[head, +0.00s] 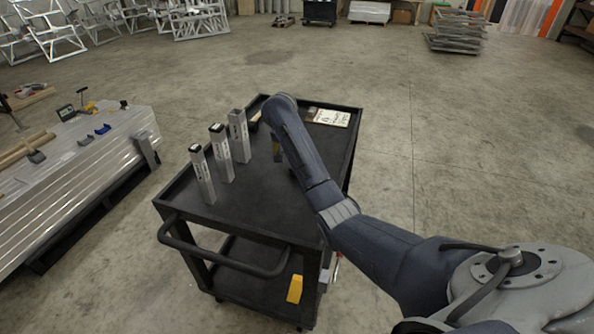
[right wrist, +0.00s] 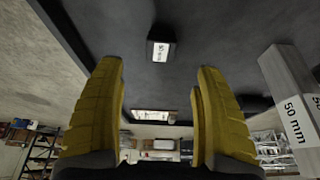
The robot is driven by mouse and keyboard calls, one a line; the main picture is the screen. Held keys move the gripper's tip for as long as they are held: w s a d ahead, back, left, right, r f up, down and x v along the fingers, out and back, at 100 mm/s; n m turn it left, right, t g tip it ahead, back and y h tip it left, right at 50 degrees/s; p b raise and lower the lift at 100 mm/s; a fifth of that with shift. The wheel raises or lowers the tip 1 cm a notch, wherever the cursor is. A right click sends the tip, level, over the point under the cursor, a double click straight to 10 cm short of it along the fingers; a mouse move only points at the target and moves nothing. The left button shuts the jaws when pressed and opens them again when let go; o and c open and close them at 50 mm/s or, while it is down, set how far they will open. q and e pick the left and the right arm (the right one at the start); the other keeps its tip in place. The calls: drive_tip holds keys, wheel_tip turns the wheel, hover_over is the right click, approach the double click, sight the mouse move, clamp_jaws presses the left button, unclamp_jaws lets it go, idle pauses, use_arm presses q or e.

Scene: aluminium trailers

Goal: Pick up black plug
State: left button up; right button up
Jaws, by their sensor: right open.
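A small black block with a white label, which looks like the black plug (right wrist: 160,48), shows in the right wrist view against the dark cart top. It lies in line with the gap between my right gripper's (right wrist: 157,80) yellow fingers, beyond their tips, and is not held. The fingers are wide apart and empty. In the head view my right arm reaches over the cart and hides the plug; only a small part of the gripper (head: 277,148) shows. My left gripper is not in view.
The black cart (head: 262,205) carries three upright aluminium posts: near (head: 203,178), middle (head: 221,155) and far (head: 239,137). The near and middle ones have dark tops. A labelled flat item (head: 328,117) lies at the back right. Stacked aluminium profiles (head: 85,165) stand left.

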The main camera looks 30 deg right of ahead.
drive_tip(key=shift+x, duration=5.05)
drive_tip(key=shift+w, duration=0.15)
drive_tip(key=c, duration=1.3)
drive_tip(key=shift+r, duration=0.15)
